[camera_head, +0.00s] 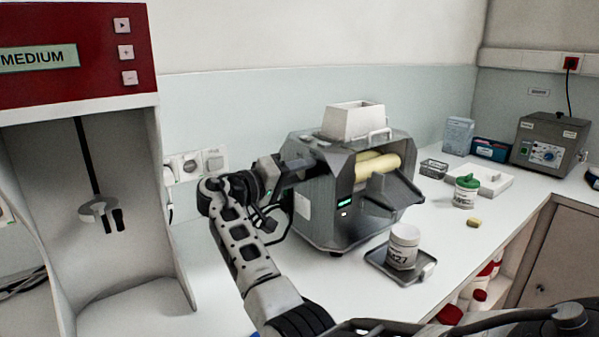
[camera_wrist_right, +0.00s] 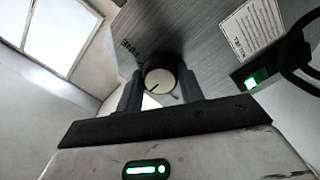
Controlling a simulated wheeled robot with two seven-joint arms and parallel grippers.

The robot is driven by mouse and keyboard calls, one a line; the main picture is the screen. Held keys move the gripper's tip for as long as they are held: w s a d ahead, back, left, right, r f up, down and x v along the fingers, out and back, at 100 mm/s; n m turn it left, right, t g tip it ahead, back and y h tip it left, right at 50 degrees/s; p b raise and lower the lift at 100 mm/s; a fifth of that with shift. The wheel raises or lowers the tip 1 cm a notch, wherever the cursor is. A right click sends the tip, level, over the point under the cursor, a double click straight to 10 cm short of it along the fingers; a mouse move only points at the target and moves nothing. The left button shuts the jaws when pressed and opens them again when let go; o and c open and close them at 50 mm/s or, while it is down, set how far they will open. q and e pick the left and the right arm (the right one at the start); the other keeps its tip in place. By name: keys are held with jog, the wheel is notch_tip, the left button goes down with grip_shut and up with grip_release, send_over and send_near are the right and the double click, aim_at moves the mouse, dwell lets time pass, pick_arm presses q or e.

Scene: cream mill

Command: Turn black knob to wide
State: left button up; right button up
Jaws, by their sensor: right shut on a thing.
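My right gripper (camera_head: 296,163) reaches the left side of the grey metal mill (camera_head: 345,217). In the right wrist view its fingers (camera_wrist_right: 160,88) stand on either side of the black knob (camera_wrist_right: 159,79) and are shut on it. In the head view the gripper hides the knob. My left gripper is out of view.
Yellow rollers (camera_head: 376,166) and a white hopper (camera_head: 353,121) are on the mill. A red-topped cabinet (camera_head: 75,95) is at the left.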

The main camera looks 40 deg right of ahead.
jog(key=n+p, duration=0.2)
jog(key=n, duration=0.9)
jog(key=shift+p, duration=0.35)
jog(key=shift+n, duration=0.3)
jog(key=o, duration=1)
jog(key=shift+a, duration=0.15)
